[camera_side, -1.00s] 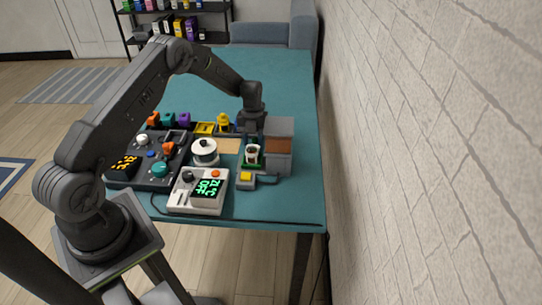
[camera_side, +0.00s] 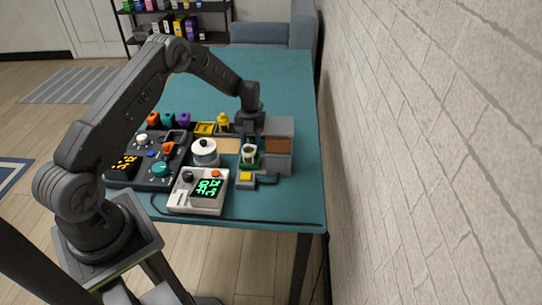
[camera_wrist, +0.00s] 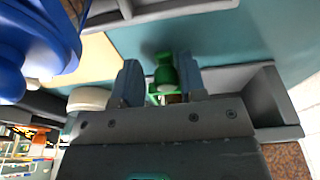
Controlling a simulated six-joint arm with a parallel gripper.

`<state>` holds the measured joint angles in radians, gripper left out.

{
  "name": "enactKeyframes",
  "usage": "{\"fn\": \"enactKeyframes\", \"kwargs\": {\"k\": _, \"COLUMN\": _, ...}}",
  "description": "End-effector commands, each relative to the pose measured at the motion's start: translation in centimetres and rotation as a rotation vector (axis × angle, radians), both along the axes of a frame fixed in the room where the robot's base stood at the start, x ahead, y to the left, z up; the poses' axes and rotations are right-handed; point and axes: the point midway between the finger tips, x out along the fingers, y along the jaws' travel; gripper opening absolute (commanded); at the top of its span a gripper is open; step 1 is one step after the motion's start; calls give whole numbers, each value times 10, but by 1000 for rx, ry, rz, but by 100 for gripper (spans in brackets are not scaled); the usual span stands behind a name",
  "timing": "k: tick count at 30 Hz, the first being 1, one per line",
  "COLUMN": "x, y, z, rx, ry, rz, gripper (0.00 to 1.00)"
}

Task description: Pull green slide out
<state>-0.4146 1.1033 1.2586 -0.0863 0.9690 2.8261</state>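The green slide (camera_side: 246,166) shows at the left of the grey housing (camera_side: 279,130) with the orange-brown panel, on the teal table. A small white cup (camera_side: 249,153) with dark contents stands on it. My gripper (camera_side: 249,118) is above and behind the cup, and its fingertips are hidden in the side view. In the wrist view my gripper (camera_wrist: 160,75) has its two fingers apart. A green knob-like piece (camera_wrist: 165,76) shows between them, with a clear gap on its left. Whether the right finger touches it, I cannot tell.
A white pot (camera_side: 205,152) stands left of the slide. A white box with green digits (camera_side: 197,191) and a yellow-topped button box (camera_side: 245,179) are in front. A dark control panel (camera_side: 146,160) is further left. A large blue object (camera_wrist: 40,40) fills the wrist view's upper left.

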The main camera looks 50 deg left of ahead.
Motion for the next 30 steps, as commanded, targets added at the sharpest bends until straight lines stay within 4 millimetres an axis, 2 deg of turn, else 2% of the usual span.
{"fn": "enactKeyframes", "kwargs": {"k": 11, "x": 1, "y": -1, "z": 2, "rx": 0, "ry": -1, "rz": 0, "gripper": 38}}
{"fn": "enactKeyframes", "kwargs": {"k": 30, "x": 1, "y": -1, "z": 49, "rx": 0, "ry": -1, "rz": 0, "gripper": 38}}
